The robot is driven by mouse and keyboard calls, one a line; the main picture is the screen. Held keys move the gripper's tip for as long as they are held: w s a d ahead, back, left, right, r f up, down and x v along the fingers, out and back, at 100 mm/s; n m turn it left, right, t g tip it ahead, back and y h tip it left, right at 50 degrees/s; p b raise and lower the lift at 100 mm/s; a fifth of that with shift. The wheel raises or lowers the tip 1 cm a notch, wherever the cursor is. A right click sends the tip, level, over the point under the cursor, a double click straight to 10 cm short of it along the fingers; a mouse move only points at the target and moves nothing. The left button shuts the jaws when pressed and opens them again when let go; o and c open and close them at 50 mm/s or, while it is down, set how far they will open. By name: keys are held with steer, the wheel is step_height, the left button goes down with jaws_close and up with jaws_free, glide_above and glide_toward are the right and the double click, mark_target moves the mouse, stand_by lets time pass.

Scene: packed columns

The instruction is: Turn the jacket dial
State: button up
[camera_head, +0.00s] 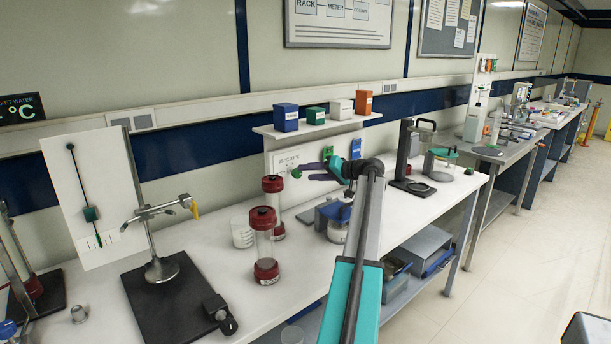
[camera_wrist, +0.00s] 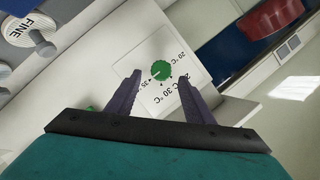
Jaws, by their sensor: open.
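The jacket dial (camera_wrist: 161,70) is a round green knob with a pale pointer line, on a white panel (camera_wrist: 195,62) printed with temperatures. In the wrist view the line points to the lower left, toward the 35 mark. My gripper (camera_wrist: 158,82) is open, with one purple finger on each side of the dial in the picture. I cannot tell whether the fingers touch it. In the head view the gripper (camera_head: 312,172) reaches over the bench toward the panel (camera_head: 283,160). A green knob (camera_head: 297,174) shows beside the fingertips there.
Two clear columns with red caps (camera_head: 264,240) stand left of my arm, near a white beaker (camera_head: 242,232). A shelf (camera_head: 318,127) with small boxes hangs above the panel. A metal stand (camera_head: 163,268) is at left. A black stand (camera_head: 408,160) is at right.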

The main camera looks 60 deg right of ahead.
steer(key=b+v, duration=0.1)
steer(key=v, duration=0.9)
steer(key=shift+s, duration=0.1)
